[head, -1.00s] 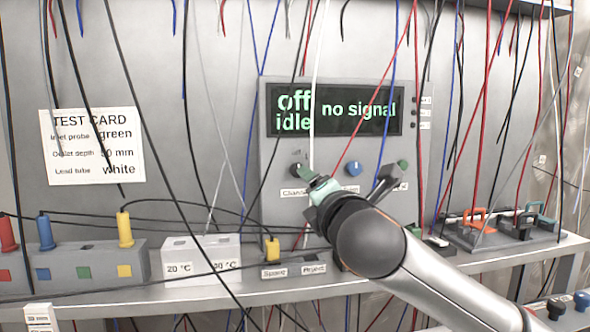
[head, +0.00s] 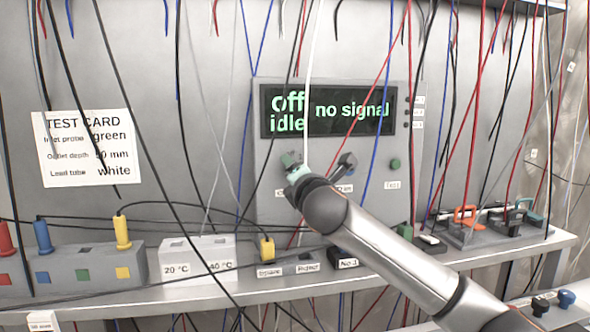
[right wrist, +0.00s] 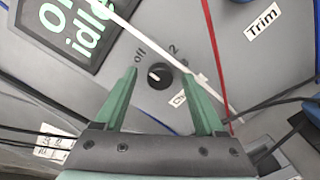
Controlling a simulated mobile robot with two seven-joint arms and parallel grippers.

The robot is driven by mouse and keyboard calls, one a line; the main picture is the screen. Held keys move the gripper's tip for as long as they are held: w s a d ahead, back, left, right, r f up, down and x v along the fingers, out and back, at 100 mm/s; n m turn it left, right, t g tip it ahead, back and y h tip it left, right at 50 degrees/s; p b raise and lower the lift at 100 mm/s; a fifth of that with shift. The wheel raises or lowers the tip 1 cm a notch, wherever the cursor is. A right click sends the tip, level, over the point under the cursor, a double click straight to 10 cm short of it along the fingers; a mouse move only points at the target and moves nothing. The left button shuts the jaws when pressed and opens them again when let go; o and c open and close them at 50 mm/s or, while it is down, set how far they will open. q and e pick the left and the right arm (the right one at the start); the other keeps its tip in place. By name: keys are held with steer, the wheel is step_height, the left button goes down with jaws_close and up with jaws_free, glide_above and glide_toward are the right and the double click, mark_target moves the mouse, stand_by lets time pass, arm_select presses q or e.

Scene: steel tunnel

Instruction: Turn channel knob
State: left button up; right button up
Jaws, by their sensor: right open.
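The channel knob (right wrist: 159,75) is a small round black knob with a white mark on its left side in the right wrist view. The word "off" is printed at its upper left and a "2" at its upper right. My right gripper (right wrist: 164,74) is open, with one green finger on each side of the knob and a visible gap on both sides. In the head view my right gripper (head: 291,164) is at the lower left of the grey panel (head: 262,150) and hides the knob. The display (head: 330,109) reads "off idle" and "no signal". My left gripper is out of view.
A white lead (right wrist: 165,58) and a red wire (right wrist: 217,70) pass close to the right finger. Many cables hang before the panel. A green Test button (head: 394,164) is to the right. Yellow (head: 122,232) and blue (head: 43,235) probes stand at left.

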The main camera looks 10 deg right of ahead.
steer(key=shift+w, duration=0.25)
steer(key=shift+c, duration=0.4)
jaws_close()
